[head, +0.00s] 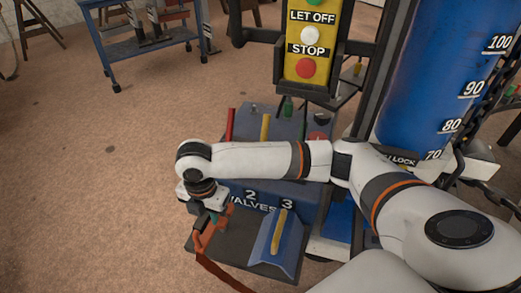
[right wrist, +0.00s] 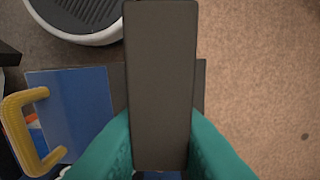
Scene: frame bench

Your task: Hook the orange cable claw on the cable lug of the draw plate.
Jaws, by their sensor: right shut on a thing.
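My right gripper (head: 210,216) is at lower left in the head view, pointing down and shut on the orange cable claw (head: 203,238). An orange-red cable (head: 222,275) runs from the claw toward the bottom edge. In the right wrist view my teal fingers (right wrist: 160,150) flank a dark grey block (right wrist: 160,80), which hides what lies below it. The claw is over or beside the left edge of a dark flat plate (head: 262,262); I cannot tell whether they touch. I cannot make out the draw plate or its cable lug for certain. My left gripper is not in view.
A blue wedge with a yellow handle (head: 278,232), marked 3, stands right of the claw; the handle also shows in the wrist view (right wrist: 18,125). A blue valve box (head: 235,192) is behind. A yellow button panel (head: 307,40) rises beyond.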

